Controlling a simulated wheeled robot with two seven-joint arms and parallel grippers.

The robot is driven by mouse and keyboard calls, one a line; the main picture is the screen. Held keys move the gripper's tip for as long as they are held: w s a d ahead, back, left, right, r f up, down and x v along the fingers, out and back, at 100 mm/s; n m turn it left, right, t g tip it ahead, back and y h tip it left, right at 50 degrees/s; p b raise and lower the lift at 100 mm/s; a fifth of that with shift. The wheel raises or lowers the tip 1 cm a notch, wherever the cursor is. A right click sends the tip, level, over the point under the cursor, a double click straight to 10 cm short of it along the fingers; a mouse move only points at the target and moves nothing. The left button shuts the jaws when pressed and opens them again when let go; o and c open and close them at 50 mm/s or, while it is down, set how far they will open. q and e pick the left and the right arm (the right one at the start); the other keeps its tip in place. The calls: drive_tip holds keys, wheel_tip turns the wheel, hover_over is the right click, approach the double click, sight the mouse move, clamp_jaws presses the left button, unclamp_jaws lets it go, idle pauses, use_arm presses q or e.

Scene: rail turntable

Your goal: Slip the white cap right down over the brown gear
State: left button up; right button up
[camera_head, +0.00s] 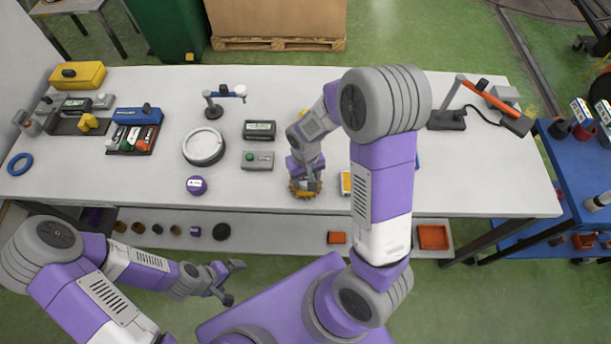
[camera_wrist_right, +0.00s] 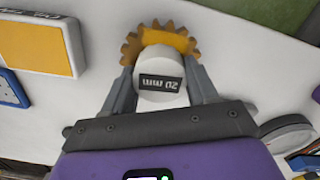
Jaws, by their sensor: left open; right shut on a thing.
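The brown gear (camera_head: 304,190) lies near the front edge of the white table, under my right gripper (camera_head: 306,181). In the right wrist view the gear (camera_wrist_right: 183,40) shows its toothed rim beyond the white cap (camera_wrist_right: 160,64). The cap has a dark label, seen upside down, that seems to read 20 mm. My right gripper (camera_wrist_right: 161,86) is shut on the cap, one finger on each side. The cap covers the gear's middle in this view; I cannot tell whether they touch. My left gripper (camera_head: 228,283) is open and empty, in front of the table.
Left of the gear are a grey box with a green button (camera_head: 258,161), a purple round piece (camera_head: 197,185) and a round white dial (camera_head: 203,146). A yellow-and-white box (camera_head: 346,183) stands close to the gear's right.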

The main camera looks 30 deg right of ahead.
drive_tip(key=shift+f, duration=0.2)
idle(0.5)
drive_tip(key=o, duration=1.1)
wheel_tip(320, 180, up, 8)
drive_tip(key=shift+f+p, duration=0.15)
drive_tip(key=shift+p, duration=0.3)
drive_tip(key=shift+f, duration=0.1)
